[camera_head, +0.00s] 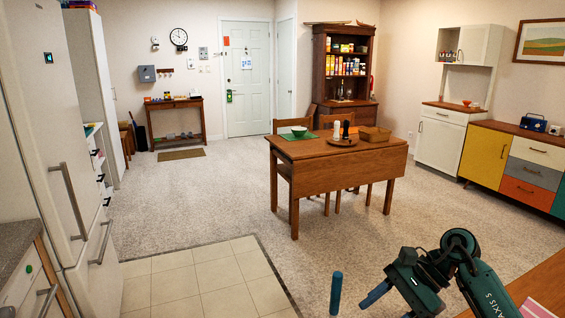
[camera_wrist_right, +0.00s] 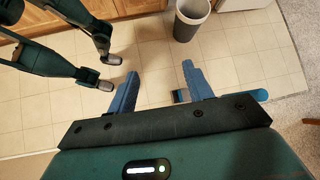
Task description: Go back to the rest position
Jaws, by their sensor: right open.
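My right arm comes in at the lower right of the head view, with its gripper (camera_head: 374,294) low in the picture. One blue finger shows clearly there. My left gripper does not show in the head view. Dark green parts of my own body show at the left of the right wrist view.
A wooden table (camera_head: 330,176) stands mid-room with a green bowl (camera_head: 299,131) and a basket (camera_head: 375,134). A fridge (camera_head: 50,130) is at left. A wooden surface edge (camera_head: 535,288) is at lower right. A grey bin (camera_wrist_right: 191,19) stands on the tiles. The carpet between is clear.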

